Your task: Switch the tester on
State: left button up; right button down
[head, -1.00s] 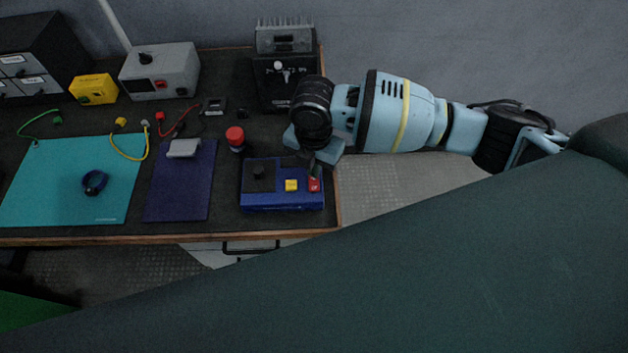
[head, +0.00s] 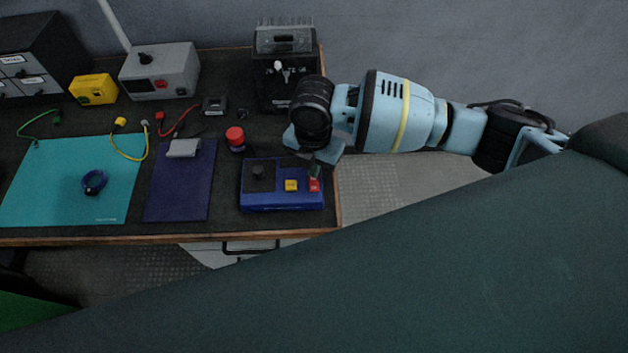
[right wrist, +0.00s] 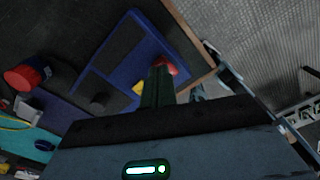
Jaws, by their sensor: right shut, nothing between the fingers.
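The blue box with a dark top panel (head: 258,196), which looks like the tester, lies at the right front of the bench. It carries a black knob (head: 258,172), a yellow button (head: 291,186) and a red switch (head: 314,185) at its right. My right gripper (head: 315,171) is shut and empty, pointing down with its tips at the red switch's far edge. In the right wrist view the shut fingers (right wrist: 158,84) partly cover the red switch (right wrist: 166,65). Whether they touch it I cannot tell. My left gripper is out of view.
A red-capped jar (head: 236,138) stands behind the blue box. A black device (head: 270,92) with a white knob stands farther back. A grey power unit (head: 160,72), yellow box (head: 94,89) and teal mat (head: 55,190) are to the left. The bench's right edge is close by.

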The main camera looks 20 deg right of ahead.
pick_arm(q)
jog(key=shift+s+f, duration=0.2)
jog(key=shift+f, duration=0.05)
pick_arm(e)
jog(key=shift+f, duration=0.4)
dwell(0.5)
